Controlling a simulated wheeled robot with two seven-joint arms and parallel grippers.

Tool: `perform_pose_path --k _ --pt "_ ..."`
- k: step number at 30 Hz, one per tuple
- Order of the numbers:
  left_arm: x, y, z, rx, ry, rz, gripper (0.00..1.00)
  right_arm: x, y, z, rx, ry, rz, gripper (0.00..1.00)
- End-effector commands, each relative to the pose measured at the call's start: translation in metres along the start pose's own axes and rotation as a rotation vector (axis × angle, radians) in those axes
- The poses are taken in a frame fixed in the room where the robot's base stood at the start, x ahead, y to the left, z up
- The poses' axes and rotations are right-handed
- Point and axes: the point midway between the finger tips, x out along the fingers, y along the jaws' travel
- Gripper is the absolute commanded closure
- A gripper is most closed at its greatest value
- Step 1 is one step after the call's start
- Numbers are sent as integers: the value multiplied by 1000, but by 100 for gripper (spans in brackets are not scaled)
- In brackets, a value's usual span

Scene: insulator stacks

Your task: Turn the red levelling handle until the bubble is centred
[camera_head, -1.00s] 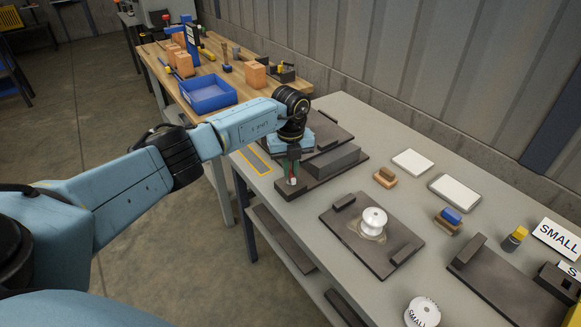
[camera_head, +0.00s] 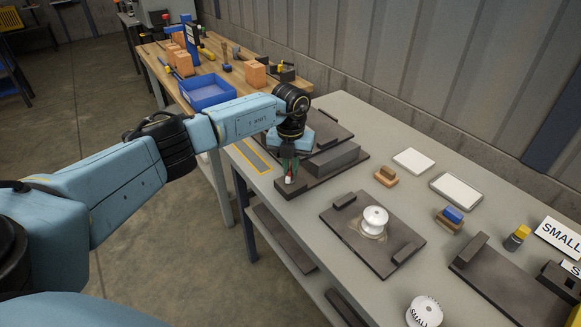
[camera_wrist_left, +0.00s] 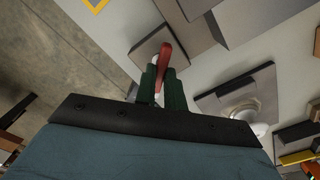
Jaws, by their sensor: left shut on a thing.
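The red levelling handle (camera_head: 288,180) shows as a small red piece at the near-left end of a dark fixture (camera_head: 318,182) with a grey block. In the left wrist view the red handle (camera_wrist_left: 165,50) is a narrow bar between two green fingers. My left gripper (camera_head: 289,171) points down over that end of the fixture, and its fingers are shut on the handle. A small white part shows beside the handle in the wrist view. The bubble is not discernible in either view. My right gripper is out of view.
A white spool-shaped insulator (camera_head: 375,219) stands on a dark plate (camera_head: 338,222) nearby. A yellow-outlined rectangle (camera_head: 240,155) marks the table left of the fixture. White pads, small blocks and SMALL signs lie to the right. A blue bin (camera_head: 208,98) is on the wooden table.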

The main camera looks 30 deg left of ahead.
Motion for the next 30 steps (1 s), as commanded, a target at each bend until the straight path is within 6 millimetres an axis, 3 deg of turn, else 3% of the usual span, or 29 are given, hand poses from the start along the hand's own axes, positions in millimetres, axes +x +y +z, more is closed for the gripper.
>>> perform_pose_path --k 30 --pt "0 0 1 963 -3 1 100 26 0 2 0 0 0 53"
